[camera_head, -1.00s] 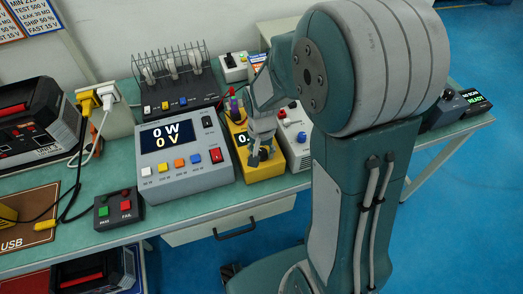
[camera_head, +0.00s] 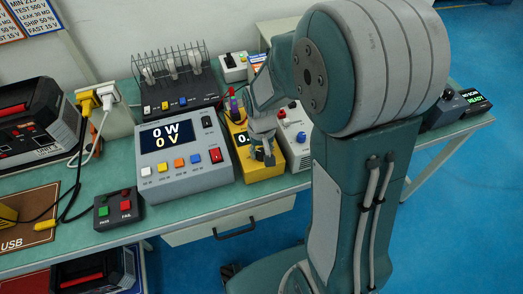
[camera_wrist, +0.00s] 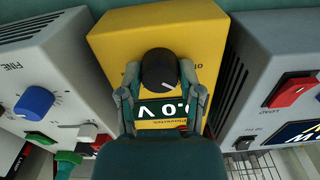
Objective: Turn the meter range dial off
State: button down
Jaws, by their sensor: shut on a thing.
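The yellow meter (camera_head: 262,168) stands on the bench between a grey power meter box and a white box. Its black range dial (camera_wrist: 159,69) shows in the wrist view, with a white pointer mark toward the lower right of that picture. My gripper (camera_wrist: 163,78) is shut on the dial, one finger on each side. In the head view my gripper (camera_head: 263,155) is over the meter's front part and hides the dial. The meter's display (camera_wrist: 163,109) shows part of a "0 V" reading, partly hidden by my gripper.
The grey box (camera_head: 184,157) with "0 W 0 V" and coloured buttons stands close on the left. The white box (camera_head: 294,135) with a blue knob (camera_wrist: 34,101) stands close on the other side. A pass/fail button box (camera_head: 118,209) sits at the front left.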

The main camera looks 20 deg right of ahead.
aim_at(261, 151)
jog(key=n, duration=0.5)
jog(key=shift+s, duration=0.1)
dwell(0.5)
jog(key=shift+c, duration=1.3)
grip_release()
notch_tip(261, 151, up, 12)
